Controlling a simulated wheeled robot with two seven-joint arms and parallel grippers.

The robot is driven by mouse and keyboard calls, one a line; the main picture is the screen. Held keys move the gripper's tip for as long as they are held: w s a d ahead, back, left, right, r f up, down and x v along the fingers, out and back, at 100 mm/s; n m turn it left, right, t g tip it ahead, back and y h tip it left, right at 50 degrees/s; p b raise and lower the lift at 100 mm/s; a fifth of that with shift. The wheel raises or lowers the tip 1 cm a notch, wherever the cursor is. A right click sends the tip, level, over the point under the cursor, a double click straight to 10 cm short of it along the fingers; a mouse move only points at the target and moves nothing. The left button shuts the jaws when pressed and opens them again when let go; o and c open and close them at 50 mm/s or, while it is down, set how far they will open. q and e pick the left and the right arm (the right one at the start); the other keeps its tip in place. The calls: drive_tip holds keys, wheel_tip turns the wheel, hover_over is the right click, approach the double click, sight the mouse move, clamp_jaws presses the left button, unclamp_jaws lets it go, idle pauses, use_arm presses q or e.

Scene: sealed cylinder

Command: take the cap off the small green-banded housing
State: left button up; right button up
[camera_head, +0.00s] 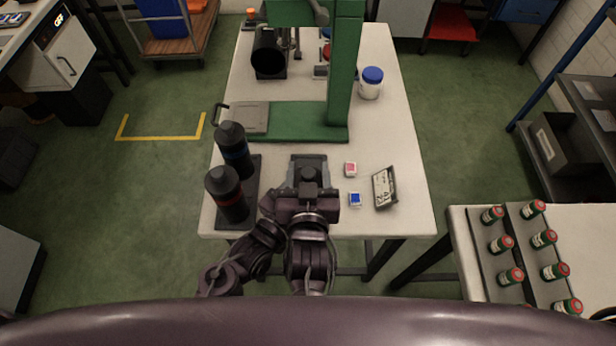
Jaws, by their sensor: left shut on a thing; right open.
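A small dark housing stands in a grey clamp block (310,160) near the front middle of the table. Only its round black cap (309,174) shows; its green band and lower part are hidden. My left gripper (309,188) reaches in from the front and is shut at the cap. The fingers partly hide the contact, and I cannot tell whether the cap is still seated.
Two taller black housings, blue-banded (233,151) and red-banded (227,195), stand on a dark tray just left. A pink block (350,169), a blue block (355,199) and a tilted sign (384,187) lie right. A green press (345,75) stands behind.

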clamp_jaws()
drive_tip(key=shift+r, duration=0.1)
drive_tip(key=shift+r, duration=0.15)
idle(0.8)
drive_tip(key=shift+r, duration=0.95)
drive_tip(key=shift+r, duration=0.1)
